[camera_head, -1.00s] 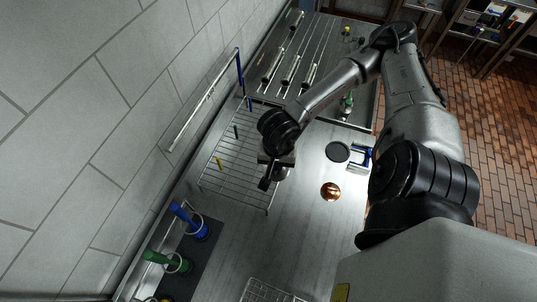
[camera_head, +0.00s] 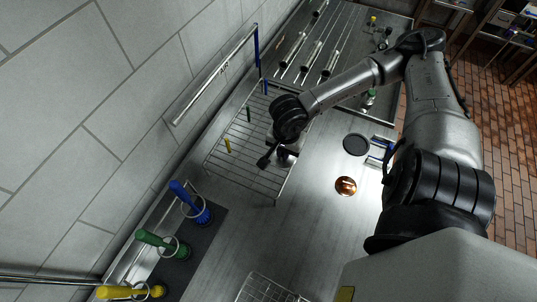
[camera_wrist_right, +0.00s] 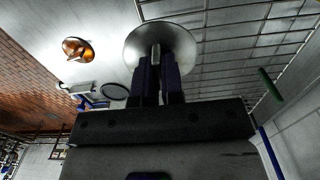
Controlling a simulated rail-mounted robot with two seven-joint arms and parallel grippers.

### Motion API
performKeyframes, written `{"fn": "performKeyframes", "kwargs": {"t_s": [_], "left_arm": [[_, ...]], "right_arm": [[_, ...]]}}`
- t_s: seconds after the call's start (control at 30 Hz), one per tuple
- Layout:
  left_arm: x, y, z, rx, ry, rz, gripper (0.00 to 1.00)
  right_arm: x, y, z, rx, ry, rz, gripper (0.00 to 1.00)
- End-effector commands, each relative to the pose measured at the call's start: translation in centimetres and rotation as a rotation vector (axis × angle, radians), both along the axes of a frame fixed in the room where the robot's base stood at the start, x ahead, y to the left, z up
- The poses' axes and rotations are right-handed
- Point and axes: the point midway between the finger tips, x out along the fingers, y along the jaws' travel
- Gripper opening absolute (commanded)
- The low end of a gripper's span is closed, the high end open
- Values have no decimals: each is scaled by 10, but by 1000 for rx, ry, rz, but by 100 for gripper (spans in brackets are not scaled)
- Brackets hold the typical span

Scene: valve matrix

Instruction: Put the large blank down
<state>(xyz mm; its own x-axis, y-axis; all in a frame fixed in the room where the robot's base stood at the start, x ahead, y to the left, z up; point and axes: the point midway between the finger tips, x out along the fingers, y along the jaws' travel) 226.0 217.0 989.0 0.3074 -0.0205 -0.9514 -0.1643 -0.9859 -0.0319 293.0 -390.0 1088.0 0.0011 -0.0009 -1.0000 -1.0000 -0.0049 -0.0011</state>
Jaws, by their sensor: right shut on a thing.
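In the right wrist view my right gripper (camera_wrist_right: 159,78) is shut on the short stem of a round silver disc, which I take to be the large blank (camera_wrist_right: 183,38). The disc's flat face is beyond the fingertips. In the head view my right gripper (camera_head: 276,156) is over the right edge of the wire rack (camera_head: 240,174); the blank is mostly hidden there by the wrist. I cannot tell whether the blank touches anything beneath it. My left gripper is not in view.
A copper disc (camera_head: 346,186) and a black disc (camera_head: 356,145) lie on the steel bench to the right. A wall rail (camera_head: 215,75) runs behind the rack. Bench between rack and copper disc is clear.

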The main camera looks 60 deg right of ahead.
Motion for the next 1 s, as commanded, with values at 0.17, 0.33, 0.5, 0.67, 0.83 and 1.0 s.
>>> {"fn": "performKeyframes", "kwargs": {"t_s": [0.17,0.33,0.5,0.67,0.83,1.0], "left_arm": [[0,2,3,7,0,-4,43],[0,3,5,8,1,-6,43],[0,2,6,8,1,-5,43],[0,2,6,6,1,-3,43],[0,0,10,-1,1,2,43],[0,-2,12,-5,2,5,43]], "right_arm": [[27,-1,-14,5,-3,-2,0],[46,-4,-26,3,-2,-1,0],[54,-5,-32,1,1,1,0],[55,-5,-37,1,2,3,0],[54,-4,-56,2,5,1,0],[55,-5,-73,1,2,2,0]]}}
